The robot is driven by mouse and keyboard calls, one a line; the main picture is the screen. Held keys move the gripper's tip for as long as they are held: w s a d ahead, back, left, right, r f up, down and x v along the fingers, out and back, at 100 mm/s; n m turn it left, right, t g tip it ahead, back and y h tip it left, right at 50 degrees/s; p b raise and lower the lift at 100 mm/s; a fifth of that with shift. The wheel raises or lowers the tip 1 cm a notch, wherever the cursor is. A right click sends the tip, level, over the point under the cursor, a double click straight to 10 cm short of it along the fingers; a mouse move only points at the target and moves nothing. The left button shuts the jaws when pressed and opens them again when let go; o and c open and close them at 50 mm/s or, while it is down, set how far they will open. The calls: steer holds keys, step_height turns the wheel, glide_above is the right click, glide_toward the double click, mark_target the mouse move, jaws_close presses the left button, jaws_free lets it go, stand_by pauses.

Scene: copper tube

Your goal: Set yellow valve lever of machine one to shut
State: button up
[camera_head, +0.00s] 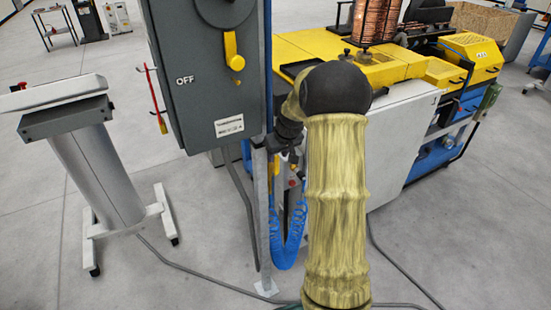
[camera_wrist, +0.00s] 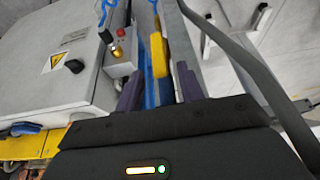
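The yellow valve lever (camera_wrist: 159,54) shows in the wrist view as an upright yellow bar, beside a blue hose and a grey post. My gripper (camera_wrist: 159,88) is open, with one purple finger on each side of the lever's lower part in the picture. I cannot tell whether either finger touches it. In the head view, a small yellow part (camera_head: 275,168) beside the grey post may be the same lever. My arm hides most of the gripper there.
A grey switch box (camera_head: 190,85) marked OFF, with a yellow handle (camera_head: 234,50), stands left of my arm. A yellow and white machine (camera_head: 400,150) stands to the right. Blue coiled hose (camera_head: 290,250) hangs below the gripper. A grey pedestal (camera_head: 85,170) is at left; cables cross the floor.

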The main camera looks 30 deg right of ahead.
steer(key=p+x, duration=0.1)
steer(key=x, duration=0.4)
steer(key=shift+r, duration=0.1)
jaws_close()
